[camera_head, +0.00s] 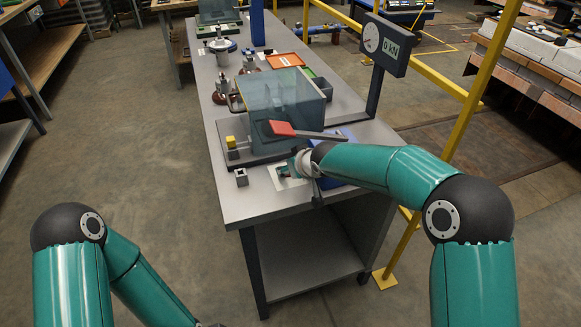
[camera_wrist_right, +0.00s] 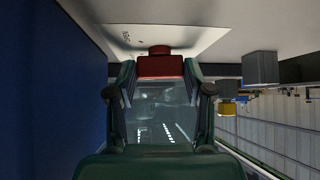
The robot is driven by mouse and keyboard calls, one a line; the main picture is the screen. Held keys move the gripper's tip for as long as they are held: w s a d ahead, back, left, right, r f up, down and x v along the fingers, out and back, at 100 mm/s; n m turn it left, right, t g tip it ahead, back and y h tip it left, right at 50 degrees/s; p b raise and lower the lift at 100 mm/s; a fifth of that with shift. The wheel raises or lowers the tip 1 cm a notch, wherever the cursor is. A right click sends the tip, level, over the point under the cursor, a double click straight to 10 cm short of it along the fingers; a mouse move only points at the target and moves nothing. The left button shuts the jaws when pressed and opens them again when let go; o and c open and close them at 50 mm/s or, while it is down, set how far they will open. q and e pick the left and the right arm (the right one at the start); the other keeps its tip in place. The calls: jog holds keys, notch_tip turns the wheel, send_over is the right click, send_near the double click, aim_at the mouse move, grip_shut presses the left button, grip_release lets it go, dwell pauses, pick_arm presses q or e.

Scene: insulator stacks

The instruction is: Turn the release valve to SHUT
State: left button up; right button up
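The release valve's red handle (camera_wrist_right: 160,64) shows between my right fingertips in the right wrist view. Both fingers appear to press against its sides.
A blue pump body (camera_head: 340,172) sits beside the valve, under my right forearm. A red-gripped lever (camera_head: 283,129) extends above it. A clear guard box (camera_head: 275,100) stands behind. The gauge (camera_head: 385,42) reads 0 kN. A small grey block (camera_head: 241,177) stands left of the plate.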

jog(key=o, duration=0.3)
jog(key=shift+v, duration=4)
